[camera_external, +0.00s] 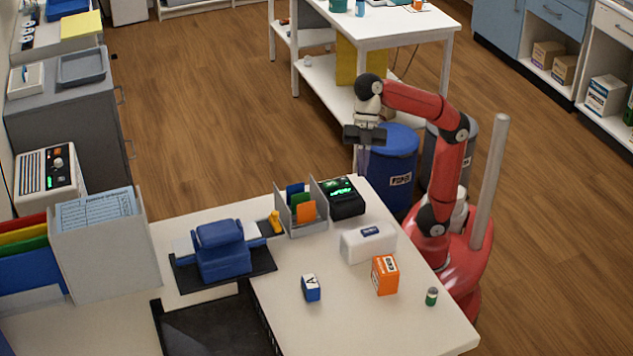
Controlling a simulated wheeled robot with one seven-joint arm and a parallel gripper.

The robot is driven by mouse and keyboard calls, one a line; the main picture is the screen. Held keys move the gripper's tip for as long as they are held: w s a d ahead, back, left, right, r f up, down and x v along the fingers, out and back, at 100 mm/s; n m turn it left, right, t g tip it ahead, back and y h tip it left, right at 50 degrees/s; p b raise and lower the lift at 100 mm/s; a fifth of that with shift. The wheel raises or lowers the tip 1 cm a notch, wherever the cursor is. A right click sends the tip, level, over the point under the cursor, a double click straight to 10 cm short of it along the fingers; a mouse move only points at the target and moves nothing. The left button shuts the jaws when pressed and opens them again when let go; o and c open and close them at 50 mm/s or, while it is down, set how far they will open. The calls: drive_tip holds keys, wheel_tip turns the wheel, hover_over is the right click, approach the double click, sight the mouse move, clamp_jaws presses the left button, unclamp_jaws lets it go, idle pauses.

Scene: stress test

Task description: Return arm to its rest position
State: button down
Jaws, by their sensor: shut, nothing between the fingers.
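My red arm rises from its red base at the right side of the white table (330,325). The arm bends over toward the left, with its wrist pointing down. My gripper (363,168) hangs above the far right corner of the table, in front of a blue barrel (398,165). The fingers are small in this view and look close together, with nothing held. The gripper is apart from the black device with a green screen (345,200), which stands below and to its left.
On the table stand a white box (368,246), an orange box (385,277), a small green cylinder (431,297), a blue block (311,289), a grey sorter (305,226) and a blue machine (222,252). A white shelf table (400,38) stands behind. Open wooden floor (215,120) lies beyond.

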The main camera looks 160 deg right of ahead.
drive_tip(key=a+f+m+p, duration=0.2)
drive_tip(key=a+f+m, duration=0.1)
drive_tip(key=a+f, duration=1.35)
drive_tip(key=s+a+f+m, duration=0.1)
drive_tip(key=s+a+f, duration=0.4)
drive_tip(key=a+f, duration=0.1)
drive_tip(key=s+d+f+h, duration=0.1)
drive_tip(key=s+d+f, duration=0.2)
drive_tip(key=d, duration=0.3)
drive_tip(key=shift+s+f+m+h, duration=0.3)
drive_tip(key=shift+s+f, duration=0.05)
drive_tip(key=shift+f, duration=0.2)
